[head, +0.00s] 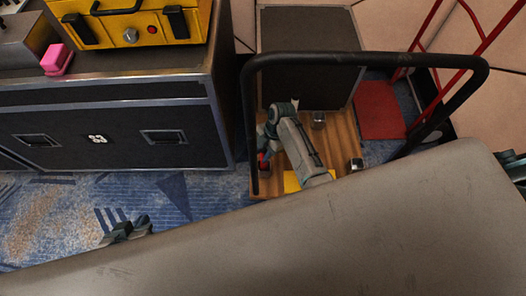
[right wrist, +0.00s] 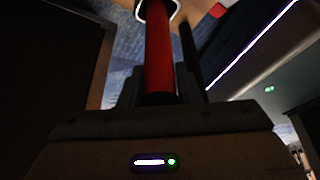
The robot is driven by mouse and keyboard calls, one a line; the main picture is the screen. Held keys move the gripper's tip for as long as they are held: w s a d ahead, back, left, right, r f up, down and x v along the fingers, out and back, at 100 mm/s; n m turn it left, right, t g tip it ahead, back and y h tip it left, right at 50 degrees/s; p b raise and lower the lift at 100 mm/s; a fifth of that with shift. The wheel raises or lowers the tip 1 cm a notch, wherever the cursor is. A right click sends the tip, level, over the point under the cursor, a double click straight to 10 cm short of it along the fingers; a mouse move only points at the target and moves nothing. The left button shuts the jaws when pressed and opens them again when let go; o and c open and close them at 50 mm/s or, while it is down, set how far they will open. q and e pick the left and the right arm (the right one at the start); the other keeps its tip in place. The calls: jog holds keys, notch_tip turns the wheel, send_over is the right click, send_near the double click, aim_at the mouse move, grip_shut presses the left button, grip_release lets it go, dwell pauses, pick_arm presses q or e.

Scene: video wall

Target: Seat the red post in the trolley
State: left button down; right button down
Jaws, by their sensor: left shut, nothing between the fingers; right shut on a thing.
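The trolley has a wooden deck (head: 345,128) with a black tube handle (head: 365,58) arching over it in the head view. Metal cups stand on the deck, one near the dark box (head: 318,119) and one further right (head: 356,164). My right gripper (head: 266,146) is over the deck's left side, shut on the red post (right wrist: 159,50). In the head view only a small red bit (head: 263,159) of the post shows beside the handle's left leg. In the right wrist view a pale ring surrounds the post's far end; I cannot tell whether it is seated. My left gripper (head: 127,232) is shut and empty.
A dark box (head: 308,58) stands at the trolley's back. A black flight case (head: 115,125) stands left, with a yellow toolbox (head: 130,22) and a pink object (head: 57,60) on top. A red hand truck (head: 380,110) stands right.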

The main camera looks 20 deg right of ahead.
jog(key=shift+f, duration=0.1)
jog(key=c, duration=0.5)
grip_release()
